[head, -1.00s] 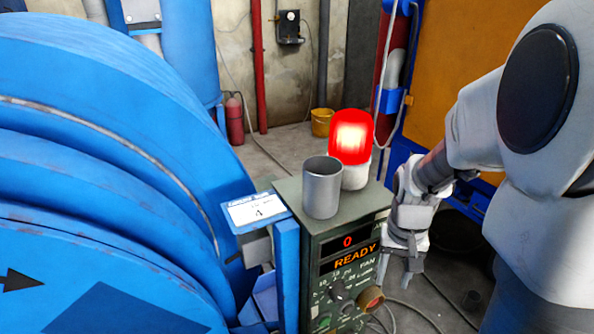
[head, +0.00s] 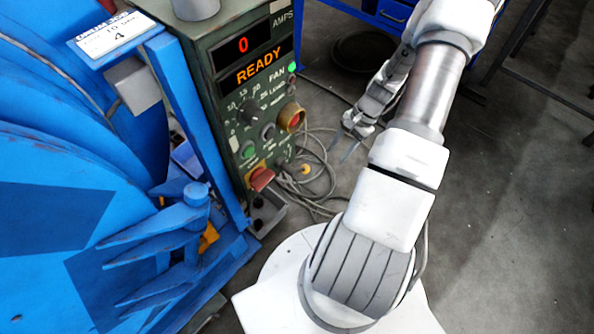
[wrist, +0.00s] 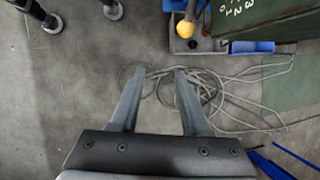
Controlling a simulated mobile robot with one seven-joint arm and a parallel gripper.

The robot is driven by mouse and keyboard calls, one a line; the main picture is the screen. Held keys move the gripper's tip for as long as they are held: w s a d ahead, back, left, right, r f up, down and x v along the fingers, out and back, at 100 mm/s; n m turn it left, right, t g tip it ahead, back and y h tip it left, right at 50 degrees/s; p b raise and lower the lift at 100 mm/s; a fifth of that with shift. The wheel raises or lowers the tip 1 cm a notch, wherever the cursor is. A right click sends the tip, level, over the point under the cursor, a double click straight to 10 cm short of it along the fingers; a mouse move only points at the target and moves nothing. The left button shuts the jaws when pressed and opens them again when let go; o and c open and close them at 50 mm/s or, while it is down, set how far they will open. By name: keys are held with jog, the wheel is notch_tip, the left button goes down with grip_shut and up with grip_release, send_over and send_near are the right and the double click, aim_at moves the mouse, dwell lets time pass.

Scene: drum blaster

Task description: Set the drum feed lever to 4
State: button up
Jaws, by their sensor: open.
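The yellow ball of a lever (wrist: 185,29) shows at the top of the wrist view, beside a green cabinet face (wrist: 262,14) marked with white numbers. A small yellow knob (head: 305,170), apparently the same one, shows low beside the control cabinet (head: 222,110) in the head view. The lever's setting cannot be read. A card (head: 115,35) on the blue frame shows a 4. My gripper (head: 352,143) is right of the cabinet, apart from it. In the wrist view its fingers (wrist: 159,72) are spread, with only floor and cables between them.
The cabinet front has dials, a red switch (head: 261,178) and a display (head: 264,70) reading READY. Loose cables (head: 315,185) lie on the floor beside it. A big blue drum machine (head: 60,170) fills the left. Floor at the right is mostly clear.

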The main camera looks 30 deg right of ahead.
aim_at(298, 169)
jog(key=a, duration=0.3)
jog(key=a+b, duration=0.1)
jog(key=a, duration=0.3)
jog(key=w+a+b, duration=0.1)
jog(key=a, duration=0.3)
jog(key=shift+w+f, duration=0.1)
jog(key=shift+f, duration=0.2)
jog(key=shift+a+f+b, duration=0.6)
jog(key=shift+a+f, duration=0.15)
jog(key=shift+a, duration=0.05)
jog(key=shift+w+a+f, duration=0.1)
jog(key=shift+a+f, duration=0.1)
jog(key=shift+f, duration=0.35)
grip_shut()
